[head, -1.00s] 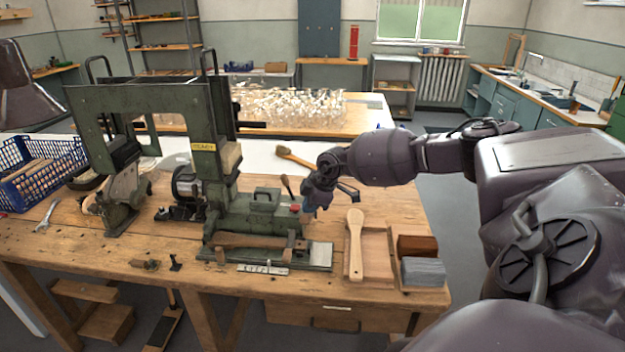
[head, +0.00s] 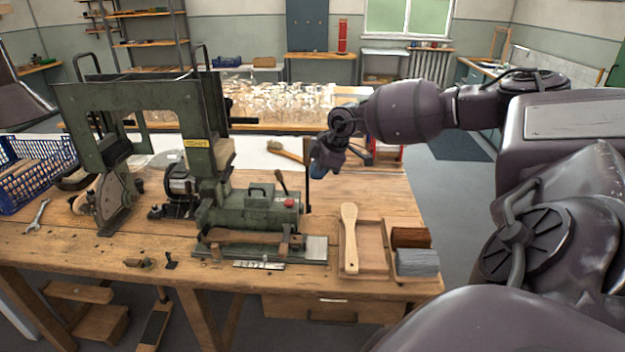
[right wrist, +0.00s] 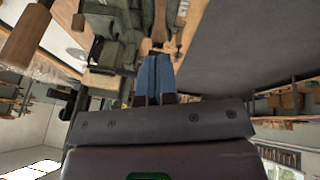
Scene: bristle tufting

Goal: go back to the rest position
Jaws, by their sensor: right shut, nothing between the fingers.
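My right gripper (head: 317,168) is raised above the back right part of the workbench (head: 375,190), behind and to the right of the green machine's red knob. Its blue fingers are together, and nothing shows between them in the right wrist view (right wrist: 155,78). The green tufting machine (head: 205,135) stands on the bench, apart from the gripper. A pale wooden brush body (head: 349,238) lies on a wooden tray (head: 375,262) at the bench's right. My left gripper is outside both views.
A thin dark lever (head: 282,182) stands up close to the gripper's left. A brown block and a grey block (head: 417,262) sit right of the tray. A brush (head: 285,150) lies behind on a white surface. A blue crate (head: 35,170) is at the left. Open floor lies to the right.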

